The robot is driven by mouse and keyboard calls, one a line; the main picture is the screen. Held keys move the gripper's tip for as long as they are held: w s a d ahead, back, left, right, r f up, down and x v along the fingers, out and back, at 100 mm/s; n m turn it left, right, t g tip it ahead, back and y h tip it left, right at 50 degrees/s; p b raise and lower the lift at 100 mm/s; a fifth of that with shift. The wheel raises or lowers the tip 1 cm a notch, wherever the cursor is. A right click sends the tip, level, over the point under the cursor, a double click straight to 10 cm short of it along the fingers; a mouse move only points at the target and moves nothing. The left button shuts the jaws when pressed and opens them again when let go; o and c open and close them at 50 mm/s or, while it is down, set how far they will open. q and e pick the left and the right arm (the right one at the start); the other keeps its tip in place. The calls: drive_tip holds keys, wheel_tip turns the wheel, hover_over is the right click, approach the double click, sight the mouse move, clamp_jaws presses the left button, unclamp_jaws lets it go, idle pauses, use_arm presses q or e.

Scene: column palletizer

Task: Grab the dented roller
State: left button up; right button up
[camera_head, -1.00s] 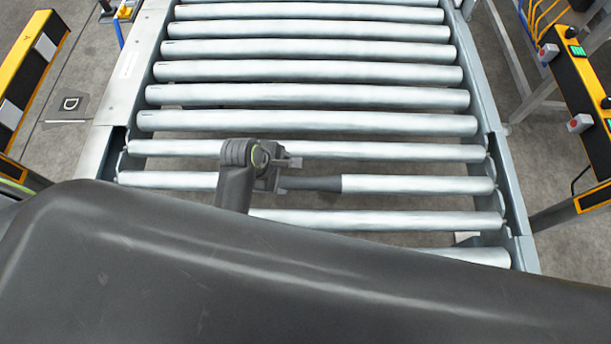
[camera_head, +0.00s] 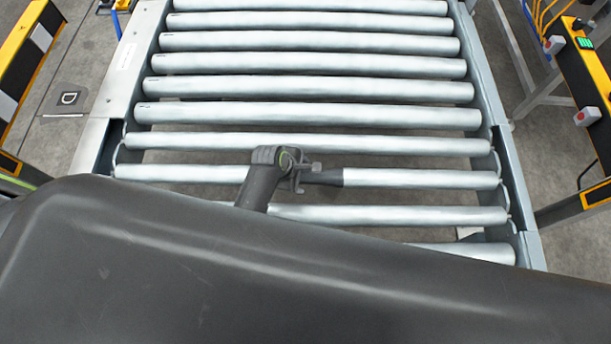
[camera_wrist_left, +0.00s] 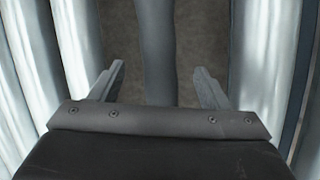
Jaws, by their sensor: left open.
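The roller at my left gripper (camera_head: 308,176) is bright silver on its right part (camera_head: 420,180) and has a dark grey stretch just right of the gripper. I see no clear dent on it; part of it is hidden behind my gripper and arm. In the left wrist view a dark grey roller (camera_wrist_left: 156,45) runs up the middle, between the two open fingers. The fingers lie one on each side, with gaps to the roller. Nothing is held. My right gripper is not in view.
Neighbouring silver rollers (camera_head: 310,143) and (camera_head: 400,214) lie on both sides of this one. A grey side rail (camera_head: 490,110) bounds the conveyor on the right. A yellow-black post with buttons (camera_head: 580,75) stands beyond it. Dark floor shows between rollers.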

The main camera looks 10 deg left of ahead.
sight(304, 175)
use_arm(q)
drive_tip(key=shift+b+x, duration=0.45)
drive_tip(key=shift+x, duration=1.7)
drive_tip(key=shift+a, duration=0.1)
clamp_jaws()
drive_tip(key=shift+w+r, duration=0.15)
drive_tip(key=shift+w, duration=0.05)
